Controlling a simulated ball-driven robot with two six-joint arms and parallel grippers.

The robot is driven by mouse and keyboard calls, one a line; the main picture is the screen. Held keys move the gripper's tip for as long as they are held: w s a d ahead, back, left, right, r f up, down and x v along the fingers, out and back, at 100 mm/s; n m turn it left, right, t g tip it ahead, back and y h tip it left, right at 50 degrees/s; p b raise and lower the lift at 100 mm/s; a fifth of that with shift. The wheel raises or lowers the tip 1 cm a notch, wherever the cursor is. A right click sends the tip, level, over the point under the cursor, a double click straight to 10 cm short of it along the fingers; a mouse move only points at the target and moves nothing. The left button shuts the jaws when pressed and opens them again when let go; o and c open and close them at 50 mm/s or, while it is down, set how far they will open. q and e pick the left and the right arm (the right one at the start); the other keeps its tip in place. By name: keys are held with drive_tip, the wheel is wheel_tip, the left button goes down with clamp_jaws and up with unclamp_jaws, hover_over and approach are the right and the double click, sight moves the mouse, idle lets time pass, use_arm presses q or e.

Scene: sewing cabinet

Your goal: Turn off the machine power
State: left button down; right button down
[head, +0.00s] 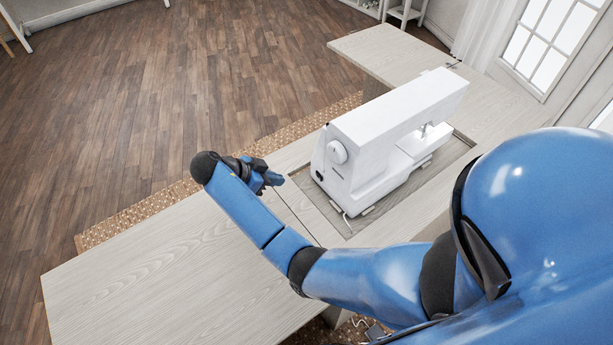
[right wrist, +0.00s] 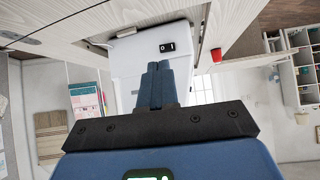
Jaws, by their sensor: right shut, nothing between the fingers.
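The white sewing machine (head: 385,130) sits in a recess in the cabinet top. Its end with the handwheel (head: 337,152) faces my right gripper. A small black power switch (right wrist: 167,47) marked O and I is on the machine's end panel; in the head view a small dark spot (head: 320,176) shows low on that end. My right gripper (head: 276,181) is shut and empty, a little left of the machine's end and apart from it. In the right wrist view its closed fingertips (right wrist: 160,66) appear just below the switch. My left gripper is not in view.
The pale wooden cabinet top (head: 160,265) is clear at the left and front. A power lead (head: 347,222) lies by the machine's base. A red cup (right wrist: 216,55) and shelves (right wrist: 300,75) show in the right wrist view.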

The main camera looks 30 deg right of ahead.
drive_tip(key=shift+f, duration=0.1)
idle(0.3)
drive_tip(key=b, duration=0.2)
approach(320, 180)
wheel_tip(320, 180, down, 4)
drive_tip(key=shift+d+r, duration=0.1)
drive_tip(key=shift+r, duration=0.05)
drive_tip(key=shift+s+d+p, duration=0.1)
drive_tip(key=shift+d+p, duration=0.6)
drive_tip(key=shift+d, duration=1.4)
